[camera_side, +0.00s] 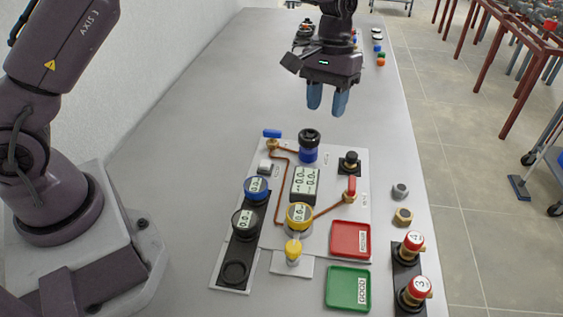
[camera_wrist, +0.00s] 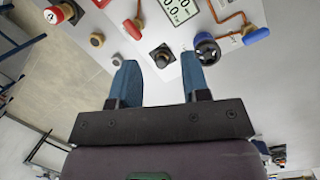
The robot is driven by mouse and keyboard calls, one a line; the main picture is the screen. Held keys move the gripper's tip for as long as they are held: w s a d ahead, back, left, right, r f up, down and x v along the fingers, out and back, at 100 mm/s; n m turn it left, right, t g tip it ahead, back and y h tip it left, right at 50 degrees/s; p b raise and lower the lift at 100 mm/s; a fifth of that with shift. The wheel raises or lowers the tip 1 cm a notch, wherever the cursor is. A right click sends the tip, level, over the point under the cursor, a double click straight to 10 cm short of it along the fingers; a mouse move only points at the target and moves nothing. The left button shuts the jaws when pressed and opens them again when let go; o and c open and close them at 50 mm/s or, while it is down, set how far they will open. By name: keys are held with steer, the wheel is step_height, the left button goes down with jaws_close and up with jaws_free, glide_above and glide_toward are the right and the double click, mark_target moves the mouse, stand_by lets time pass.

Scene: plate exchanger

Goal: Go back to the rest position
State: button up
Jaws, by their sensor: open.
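My gripper (camera_side: 327,98) hangs above the table (camera_side: 215,85), behind and above the far edge of the test panel (camera_side: 330,205) in the side view. Its two blue fingers are apart with nothing between them. In the wrist view my gripper (camera_wrist: 157,80) also shows open and empty. The panel carries a black and blue knob (camera_side: 308,145), a digital display (camera_side: 305,183), copper pipes and a yellow-rimmed gauge (camera_side: 299,215). My fingers look clear of all of these.
A red tray (camera_side: 351,239) and a green tray (camera_side: 348,288) lie at the panel's near right. A rack holds blue (camera_side: 256,188) and black (camera_side: 244,223) gauges. Red-capped parts (camera_side: 413,243) stand right. More items (camera_side: 378,48) sit at the far end. The table's left is clear.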

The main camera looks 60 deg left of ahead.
steer(key=s+a+r+m+t, duration=0.1)
steer(key=s+a+r+t, duration=0.1)
steer(key=s+r, duration=0.3)
steer(key=s+a+r+m+t+y, duration=0.1)
steer(key=s+r, duration=0.4)
steer(key=s, duration=0.8)
steer(key=s+a+r+m+t, duration=0.1)
steer(key=s+a+r+t, duration=0.2)
steer(key=s, duration=0.6)
steer(key=shift+r+m+t+y, duration=0.35)
steer(key=shift+r+t, duration=0.35)
steer(key=shift+r, duration=0.25)
